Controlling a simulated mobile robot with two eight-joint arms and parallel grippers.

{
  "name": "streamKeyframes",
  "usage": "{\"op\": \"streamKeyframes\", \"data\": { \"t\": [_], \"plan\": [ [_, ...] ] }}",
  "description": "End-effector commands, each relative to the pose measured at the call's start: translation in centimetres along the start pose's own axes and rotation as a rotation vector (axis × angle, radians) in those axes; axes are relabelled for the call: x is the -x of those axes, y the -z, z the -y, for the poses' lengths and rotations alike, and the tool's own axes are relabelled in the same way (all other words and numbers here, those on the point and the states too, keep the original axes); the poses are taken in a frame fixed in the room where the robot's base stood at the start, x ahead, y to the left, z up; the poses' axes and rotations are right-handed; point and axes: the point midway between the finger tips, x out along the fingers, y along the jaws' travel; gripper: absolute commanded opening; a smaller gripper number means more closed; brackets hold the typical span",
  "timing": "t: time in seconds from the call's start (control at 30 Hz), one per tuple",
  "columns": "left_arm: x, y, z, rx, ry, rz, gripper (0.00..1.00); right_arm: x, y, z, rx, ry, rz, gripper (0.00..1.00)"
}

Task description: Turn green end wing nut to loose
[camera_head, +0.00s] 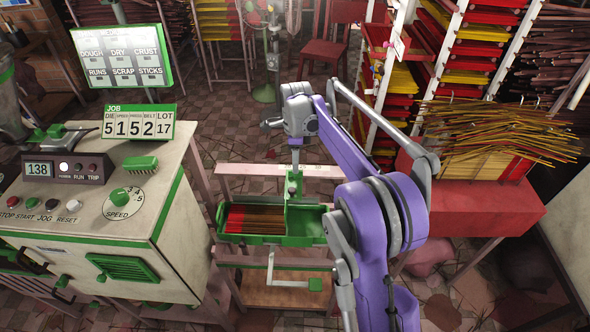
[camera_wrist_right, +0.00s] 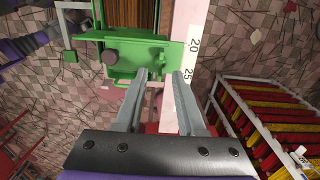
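A green end bracket (camera_head: 294,187) stands upright at the tray's divider in the head view, with a small knob on its face. My right gripper (camera_head: 295,160) points down just above the bracket. In the wrist view its two fingers (camera_wrist_right: 160,78) are apart, with nothing visibly held between them. My left gripper is not in view.
The green tray (camera_head: 315,241) holds brown sticks on its left side. A pale numbered ruler strip (camera_wrist_right: 190,45) runs beside the green end. A control machine (camera_head: 105,225) stands left; a red bench (camera_head: 465,210) with sticks and a rack (camera_head: 480,50) stand right.

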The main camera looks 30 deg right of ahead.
Motion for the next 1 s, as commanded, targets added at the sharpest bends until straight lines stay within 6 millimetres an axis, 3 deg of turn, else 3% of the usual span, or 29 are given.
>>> {"op": "streamKeyframes", "data": {
  "t": [0.1,0.23,0.6,0.63,0.83,1.0],
  "plan": [
    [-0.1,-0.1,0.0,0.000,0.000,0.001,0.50,-2.0,0.0,0.0,0.001,0.000,0.000,0.39],
    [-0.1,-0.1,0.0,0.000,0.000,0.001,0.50,-3.4,0.0,0.0,0.001,0.000,0.000,0.39],
    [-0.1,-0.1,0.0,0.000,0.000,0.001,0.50,-4.0,0.0,0.0,0.001,0.001,0.000,0.39],
    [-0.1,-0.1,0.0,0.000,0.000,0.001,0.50,-4.0,0.0,0.0,0.001,0.001,0.000,0.37],
    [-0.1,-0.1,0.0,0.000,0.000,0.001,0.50,-4.0,0.0,0.0,0.001,0.001,0.000,0.01],
    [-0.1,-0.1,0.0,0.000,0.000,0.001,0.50,-4.0,0.0,0.0,0.001,0.001,0.000,0.00]
  ]
}}
